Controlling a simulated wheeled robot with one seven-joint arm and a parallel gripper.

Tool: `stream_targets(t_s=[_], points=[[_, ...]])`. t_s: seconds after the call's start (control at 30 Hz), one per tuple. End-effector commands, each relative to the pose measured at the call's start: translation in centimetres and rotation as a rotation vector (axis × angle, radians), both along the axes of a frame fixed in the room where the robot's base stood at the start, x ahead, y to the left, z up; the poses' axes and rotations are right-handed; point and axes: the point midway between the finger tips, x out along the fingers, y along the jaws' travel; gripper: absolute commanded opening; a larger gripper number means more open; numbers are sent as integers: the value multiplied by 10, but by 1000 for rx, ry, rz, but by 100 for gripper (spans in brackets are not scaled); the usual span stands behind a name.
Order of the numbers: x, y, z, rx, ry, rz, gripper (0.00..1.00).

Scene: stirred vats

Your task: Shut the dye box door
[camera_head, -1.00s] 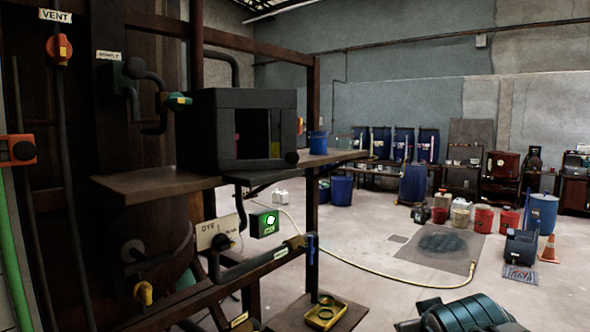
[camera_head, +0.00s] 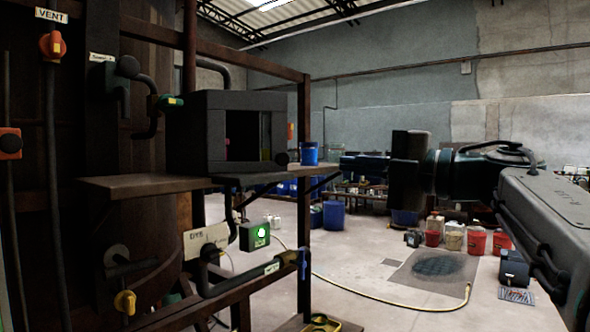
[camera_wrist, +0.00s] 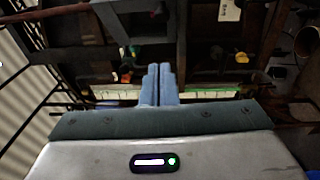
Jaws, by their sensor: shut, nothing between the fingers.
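The dye box (camera_head: 208,135) is a dark box on a brown shelf in the head view. I cannot clearly make out the door panel against the dark frame. My gripper (camera_head: 345,163) is at the right of the box, beyond the blue cup, pointing left and apart from the box. In the wrist view its two blue fingers (camera_wrist: 160,84) are together with nothing between them.
A blue cup (camera_head: 310,153) stands on the shelf (camera_head: 135,186) between the box and my gripper. A rusty post (camera_head: 304,235) rises at the shelf's right. Below are pipes, a yellow knob (camera_head: 125,301) and a green-lit box (camera_head: 255,236).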

Motion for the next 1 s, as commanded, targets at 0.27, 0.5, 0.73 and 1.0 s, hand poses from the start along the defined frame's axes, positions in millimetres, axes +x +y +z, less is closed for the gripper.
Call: stream_targets(t_s=[0.27,0.5,0.73,1.0], points=[[7,21,-3,-38,8,32,0],[34,65,0,-37,8,33,0],[65,91,1,-35,9,27,0],[86,96,1,-35,8,27,0]])
